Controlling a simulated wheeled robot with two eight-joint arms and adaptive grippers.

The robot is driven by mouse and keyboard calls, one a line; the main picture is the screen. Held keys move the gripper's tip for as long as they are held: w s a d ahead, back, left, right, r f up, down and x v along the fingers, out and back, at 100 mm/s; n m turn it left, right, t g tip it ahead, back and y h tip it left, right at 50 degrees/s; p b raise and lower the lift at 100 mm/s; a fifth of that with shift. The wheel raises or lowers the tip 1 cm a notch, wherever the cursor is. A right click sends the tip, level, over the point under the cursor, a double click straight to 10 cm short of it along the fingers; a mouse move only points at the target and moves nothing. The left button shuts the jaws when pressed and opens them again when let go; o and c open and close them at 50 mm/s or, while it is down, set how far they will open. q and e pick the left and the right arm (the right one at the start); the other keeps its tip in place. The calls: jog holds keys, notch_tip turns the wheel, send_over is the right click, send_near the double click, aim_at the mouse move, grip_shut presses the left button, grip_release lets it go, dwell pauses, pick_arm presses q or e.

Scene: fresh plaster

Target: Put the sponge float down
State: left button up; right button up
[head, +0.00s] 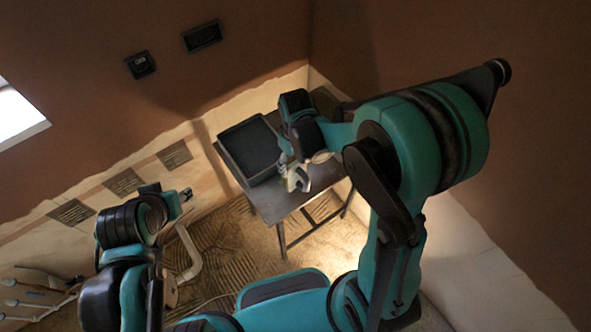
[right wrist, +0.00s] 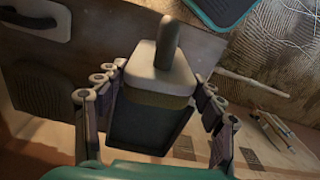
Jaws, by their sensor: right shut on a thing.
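The sponge float (right wrist: 160,80) has a pale body with an upright knob handle and a dark block below. My right gripper (right wrist: 160,95) is shut on it, with fingers along both sides. In the head view, the right gripper (head: 290,165) is over the front part of a dark table (head: 280,207), beside a dark tray. The pale float (head: 299,181) shows small below it. I cannot tell whether the float touches the table. My left gripper (head: 186,194) is at the left, away from the table; its fingers are too small to read.
The dark, raised-rim tray (head: 250,147) takes up the table's left and back part; the front strip looks bare. A pale bent pipe (head: 189,255) stands on the floor near my left arm. Several pale-handled tools (head: 30,290) are at the lower left. Walls close in behind the table.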

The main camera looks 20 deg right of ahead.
aim_at(296, 170)
jog(key=shift+f+b, duration=0.6)
jog(key=shift+f, duration=1.4)
jog(key=shift+f, duration=0.15)
jog(key=o, duration=1)
